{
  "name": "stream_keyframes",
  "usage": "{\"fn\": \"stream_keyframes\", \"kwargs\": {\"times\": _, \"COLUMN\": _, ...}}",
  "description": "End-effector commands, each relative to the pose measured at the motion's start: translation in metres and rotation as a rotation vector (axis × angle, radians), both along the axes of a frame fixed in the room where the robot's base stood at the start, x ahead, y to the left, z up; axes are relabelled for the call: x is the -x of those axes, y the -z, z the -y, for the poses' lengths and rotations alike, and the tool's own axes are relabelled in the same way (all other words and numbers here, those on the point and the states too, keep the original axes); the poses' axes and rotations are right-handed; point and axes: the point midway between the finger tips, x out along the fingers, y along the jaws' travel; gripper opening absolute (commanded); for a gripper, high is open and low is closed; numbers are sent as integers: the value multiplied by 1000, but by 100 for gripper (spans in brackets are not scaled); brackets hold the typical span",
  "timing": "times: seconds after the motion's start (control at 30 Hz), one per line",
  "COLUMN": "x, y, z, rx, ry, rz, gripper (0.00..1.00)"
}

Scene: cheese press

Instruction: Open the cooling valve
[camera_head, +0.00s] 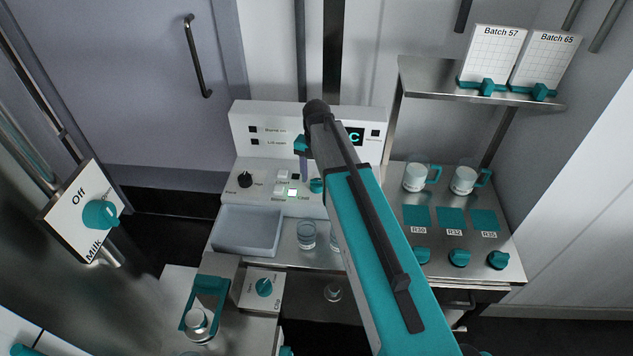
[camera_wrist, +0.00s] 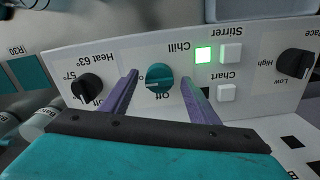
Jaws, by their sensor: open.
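The teal Chill knob (camera_wrist: 160,76) sits on the white control panel, with "Off" printed beside it and its labels upside down in the wrist view. A pale mark shows near the knob's edge; I cannot tell its exact setting. In the head view the knob (camera_head: 317,186) shows just left of my arm. My gripper (camera_wrist: 159,80) is open, its two purple fingers on either side of the knob with gaps to it. In the head view the purple fingers (camera_head: 303,166) are small and partly hidden by my arm.
Black Heat knob (camera_wrist: 87,87) and Pace knob (camera_wrist: 296,63) flank the Chill knob. A lit green button (camera_wrist: 204,54) and white buttons are close by. A grey tray (camera_head: 247,231) and a glass beaker (camera_head: 306,235) stand in front. A Milk valve (camera_head: 100,214) is at left.

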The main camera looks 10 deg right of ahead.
Motion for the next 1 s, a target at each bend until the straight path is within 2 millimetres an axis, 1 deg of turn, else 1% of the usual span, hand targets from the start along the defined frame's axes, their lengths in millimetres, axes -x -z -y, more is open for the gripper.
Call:
{"fn": "stream_keyframes", "kwargs": {"times": 0.8, "x": -1, "y": -89, "z": 0, "rx": 0, "ry": 1, "rz": 2, "gripper": 55}}
{"fn": "stream_keyframes", "kwargs": {"times": 1.0, "x": -1, "y": -108, "z": 0, "rx": 1, "ry": 1, "rz": 1, "gripper": 55}}
